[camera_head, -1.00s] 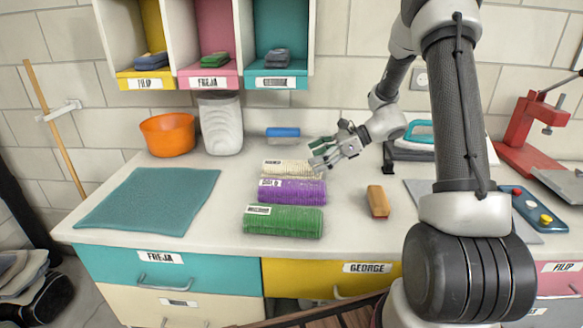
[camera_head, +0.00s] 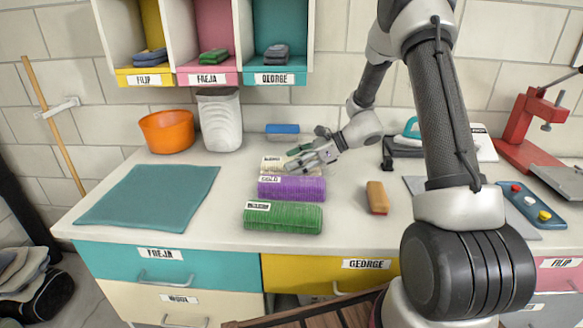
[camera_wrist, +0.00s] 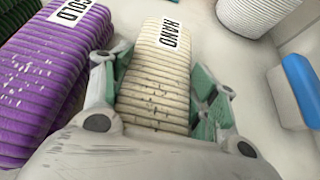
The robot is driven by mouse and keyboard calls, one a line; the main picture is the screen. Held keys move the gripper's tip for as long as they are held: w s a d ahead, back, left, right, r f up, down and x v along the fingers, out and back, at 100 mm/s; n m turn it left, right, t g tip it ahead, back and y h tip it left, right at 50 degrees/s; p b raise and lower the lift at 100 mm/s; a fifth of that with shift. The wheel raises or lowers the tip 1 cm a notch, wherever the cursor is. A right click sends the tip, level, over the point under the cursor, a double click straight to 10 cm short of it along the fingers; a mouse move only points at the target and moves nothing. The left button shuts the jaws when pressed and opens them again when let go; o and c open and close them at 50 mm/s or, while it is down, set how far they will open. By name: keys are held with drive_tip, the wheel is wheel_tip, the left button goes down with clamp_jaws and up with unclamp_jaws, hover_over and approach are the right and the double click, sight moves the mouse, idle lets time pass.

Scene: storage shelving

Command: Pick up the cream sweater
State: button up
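The cream sweater (camera_head: 271,163) is a ribbed roll with a white label, lying on the white counter behind the purple roll. In the wrist view the cream sweater (camera_wrist: 158,70) runs away from my gripper, its label reading HAND. My gripper (camera_head: 303,160) is over the right part of the roll and hides some of it. In the wrist view my gripper (camera_wrist: 160,90) has one finger on each side of the sweater. The fingers are spread; whether they touch it is not clear.
A blue item (camera_head: 282,129) lies behind. A wooden brush (camera_head: 377,198) is to the right. A teal mat (camera_head: 150,195) covers the left counter.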

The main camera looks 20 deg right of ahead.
drive_tip(key=shift+c, duration=1.3)
drive_tip(key=shift+r, duration=0.1)
